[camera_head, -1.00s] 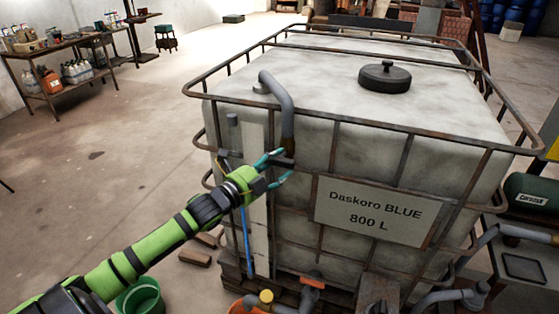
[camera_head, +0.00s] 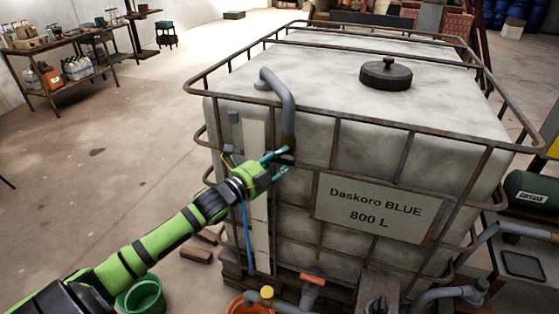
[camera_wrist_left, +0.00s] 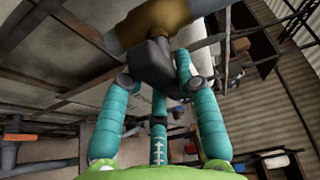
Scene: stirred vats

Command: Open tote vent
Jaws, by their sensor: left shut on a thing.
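The tote (camera_head: 325,75) is a large pale tank in a rusty cage, with a sign reading Daskoro BLUE 800 L. A grey vent pipe (camera_head: 279,90) bends down from its top at the near left corner and ends in a brownish fitting. That fitting looks brass-coloured in the left wrist view (camera_wrist_left: 160,22), with a dark handle (camera_wrist_left: 150,60) on it. My left gripper (camera_head: 288,157) is shut on the dark handle, its teal fingers around it. The fingers partly hide the handle in the head view. My right gripper is out of view.
Cage bars run close beside the gripper. A black lid (camera_head: 386,75) sits on the tote's top. An orange-handled valve (camera_head: 312,279), an orange bucket (camera_head: 240,306) and a green bucket (camera_head: 142,298) are low at the front. The floor to the left is mostly clear.

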